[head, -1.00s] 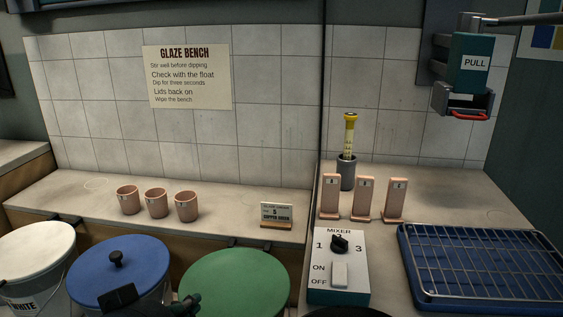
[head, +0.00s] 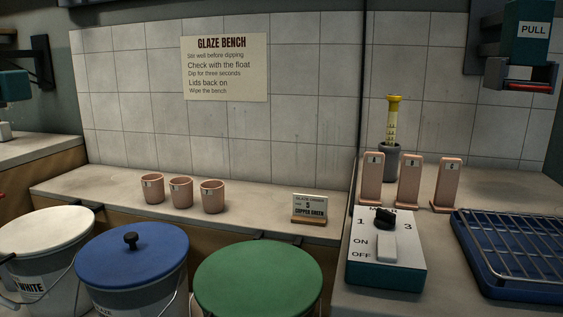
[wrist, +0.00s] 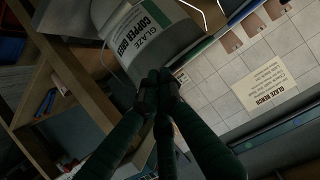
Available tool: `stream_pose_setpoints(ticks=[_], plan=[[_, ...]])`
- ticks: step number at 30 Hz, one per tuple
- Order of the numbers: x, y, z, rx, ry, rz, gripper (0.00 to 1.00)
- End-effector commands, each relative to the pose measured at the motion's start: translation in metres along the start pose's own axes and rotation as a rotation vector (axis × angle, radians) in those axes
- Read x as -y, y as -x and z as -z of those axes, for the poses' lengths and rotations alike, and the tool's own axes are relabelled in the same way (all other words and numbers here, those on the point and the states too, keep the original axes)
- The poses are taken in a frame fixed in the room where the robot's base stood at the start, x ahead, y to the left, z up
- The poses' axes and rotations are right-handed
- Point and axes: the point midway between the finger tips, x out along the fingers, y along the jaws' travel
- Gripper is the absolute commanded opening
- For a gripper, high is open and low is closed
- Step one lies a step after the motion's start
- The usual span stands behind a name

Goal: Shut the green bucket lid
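The green lid (head: 258,278) lies flat, or nearly so, over its bucket at the bottom centre of the head view. Its front edge is close to the picture's bottom, and I cannot tell whether it is fully seated. In the wrist view the grey-white bucket (wrist: 182,40), labelled copper green, shows tilted by the camera angle. My gripper (wrist: 158,80) has its dark fingers together, with nothing visible between them. The fingertips overlap the bucket's wall in the picture; I cannot tell whether they touch it. My gripper is not visible in the head view now.
A blue-lidded bucket (head: 132,262) and a white bucket (head: 45,235) stand left of the green lid. The mixer box (head: 386,268) is close on its right. Pink cups (head: 181,192) and a small sign (head: 313,206) stand on the ledge behind.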

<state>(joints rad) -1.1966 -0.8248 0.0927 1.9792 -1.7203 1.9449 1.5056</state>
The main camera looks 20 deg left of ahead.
Motion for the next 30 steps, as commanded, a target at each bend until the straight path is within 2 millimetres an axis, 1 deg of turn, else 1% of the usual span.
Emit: stream_pose_setpoints(ticks=[11, 14, 17, 22, 24, 30], plan=[[-0.002, -0.002, -0.001, 0.003, 0.002, -0.008, 0.0], [-0.002, 0.0, 0.003, 0.003, 0.002, -0.008, 0.0], [-0.002, 0.006, 0.013, 0.002, 0.0, -0.009, 0.0], [-0.002, 0.025, 0.044, 0.0, -0.003, -0.006, 0.0], [-0.001, 0.032, 0.02, -0.001, 0.007, -0.004, 0.0], [-0.002, 0.059, -0.017, -0.001, 0.003, -0.005, 0.0]])
